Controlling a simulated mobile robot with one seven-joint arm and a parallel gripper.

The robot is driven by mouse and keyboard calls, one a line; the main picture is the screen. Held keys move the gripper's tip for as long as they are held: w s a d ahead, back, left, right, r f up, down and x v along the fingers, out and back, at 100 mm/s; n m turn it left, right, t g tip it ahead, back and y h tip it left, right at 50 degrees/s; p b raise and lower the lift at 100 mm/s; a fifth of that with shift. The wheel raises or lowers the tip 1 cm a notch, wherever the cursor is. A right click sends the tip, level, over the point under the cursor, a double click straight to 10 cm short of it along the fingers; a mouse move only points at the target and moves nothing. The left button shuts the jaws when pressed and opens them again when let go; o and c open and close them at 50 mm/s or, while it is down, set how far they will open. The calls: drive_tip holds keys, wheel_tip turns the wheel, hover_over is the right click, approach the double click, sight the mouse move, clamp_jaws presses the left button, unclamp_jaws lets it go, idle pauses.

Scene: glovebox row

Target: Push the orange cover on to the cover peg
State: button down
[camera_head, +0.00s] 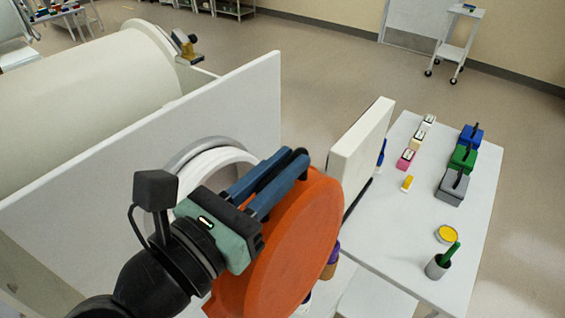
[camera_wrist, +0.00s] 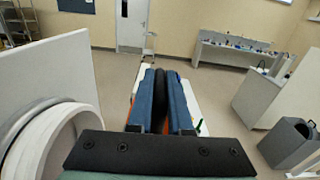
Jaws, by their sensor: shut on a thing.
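The orange cover (camera_head: 298,235) is a large, thick disc. It stands on edge in front of the glovebox's white panel in the head view, off the floor. My gripper (camera_head: 296,160) has blue fingers and is shut at the cover's upper edge. In the wrist view my gripper (camera_wrist: 164,78) has a dark piece between its fingers, and only slivers of orange show beside them. The round white port ring (camera_head: 215,165) is behind my gripper, partly hidden by it; it also shows in the wrist view (camera_wrist: 50,145). I cannot make out the cover peg.
A white upright board (camera_head: 362,145) stands just right of the cover. Beyond it, a white table (camera_head: 480,235) holds coloured boxes, a yellow-topped tub (camera_head: 447,234) and a grey cup (camera_head: 438,268). In the wrist view a grey bin (camera_wrist: 290,143) stands at right. Open floor lies behind.

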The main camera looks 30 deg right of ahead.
drive_tip(key=shift+w+a+f+b, duration=0.15)
drive_tip(key=shift+w+f+b, duration=0.05)
drive_tip(key=shift+b, duration=0.65)
drive_tip(key=w+a+b, duration=0.2)
drive_tip(key=w+b, duration=0.2)
drive_tip(key=w, duration=0.2)
drive_tip(key=shift+f+b, duration=0.15)
drive_tip(key=shift+b, duration=0.25)
drive_tip(key=shift+w+a, duration=0.1)
drive_tip(key=shift+w+a+f+b, duration=0.15)
drive_tip(key=shift+w+a+b, duration=0.35)
drive_tip(key=shift+w+b, duration=0.7)
drive_tip(key=shift+w+a+f+b, duration=0.15)
drive_tip(key=shift+w+a+b, duration=0.3)
drive_tip(key=shift+w+b, duration=0.7)
drive_tip(key=shift+w+a+f+b, duration=0.15)
drive_tip(key=shift+w+a+b, duration=0.5)
drive_tip(key=shift+w, duration=0.85)
idle(1.9)
drive_tip(key=c, duration=0.8)
unclamp_jaws()
drive_tip(key=shift+d+f, duration=0.1)
drive_tip(key=shift+d, duration=0.05)
